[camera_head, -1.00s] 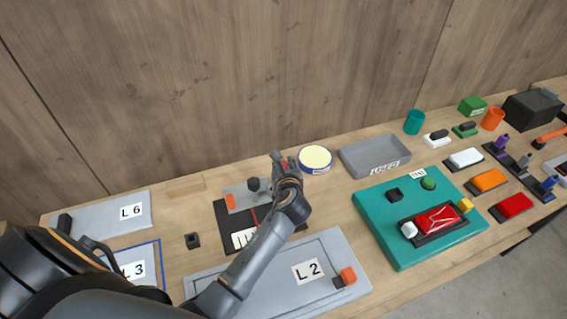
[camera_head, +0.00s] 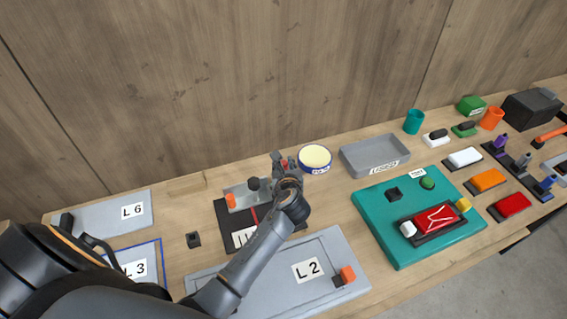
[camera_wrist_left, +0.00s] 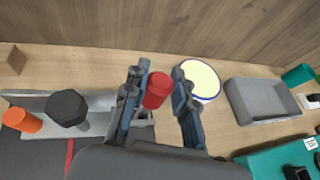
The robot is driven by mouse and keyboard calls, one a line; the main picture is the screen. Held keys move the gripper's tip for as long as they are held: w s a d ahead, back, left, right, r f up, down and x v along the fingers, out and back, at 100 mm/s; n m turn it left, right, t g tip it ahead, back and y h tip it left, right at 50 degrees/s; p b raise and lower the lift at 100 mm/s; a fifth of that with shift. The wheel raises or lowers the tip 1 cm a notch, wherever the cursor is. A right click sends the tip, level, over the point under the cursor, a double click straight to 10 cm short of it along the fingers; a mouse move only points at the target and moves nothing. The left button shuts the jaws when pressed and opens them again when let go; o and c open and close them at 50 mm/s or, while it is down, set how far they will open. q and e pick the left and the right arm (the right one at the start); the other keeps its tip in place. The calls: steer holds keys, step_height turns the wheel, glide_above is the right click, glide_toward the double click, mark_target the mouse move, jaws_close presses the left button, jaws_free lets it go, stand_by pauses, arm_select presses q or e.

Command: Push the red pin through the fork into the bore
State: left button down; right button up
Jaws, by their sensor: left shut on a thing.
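The red pin (camera_wrist_left: 157,90) stands between the fingers of my left gripper (camera_wrist_left: 160,76) in the left wrist view, close against the left finger. In the head view a little red shows at my left gripper (camera_head: 284,161), at the right end of the grey fixture (camera_head: 239,193). The fixture also shows in the left wrist view (camera_wrist_left: 33,104), with a dark knob (camera_wrist_left: 67,107) and an orange piece (camera_wrist_left: 21,119). A grey part, possibly the fork, shows just below the pin; the gripper covers most of it. The bore is hidden. My right gripper is out of view.
A round cream-topped dish (camera_head: 314,157) and a grey tray (camera_head: 374,145) stand right of my left gripper. A teal box (camera_head: 384,228) with a red cover is farther right. A grey L 2 panel (camera_head: 262,286) lies in front. A wooden wall rises behind.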

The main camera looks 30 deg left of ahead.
arm_select(q)
steer(key=shift+p, duration=0.45)
steer(key=shift+f+b, duration=1.7)
steer(key=shift+f, duration=1.05)
steer(key=c, duration=1)
jaws_free()
steer(key=shift+s+d, duration=0.1)
steer(key=shift+s, duration=0.05)
steer(key=v, duration=1.1)
steer(key=shift+s+d+r, duration=0.1)
steer(key=shift+s+d, duration=0.1)
steer(key=shift+s, duration=0.05)
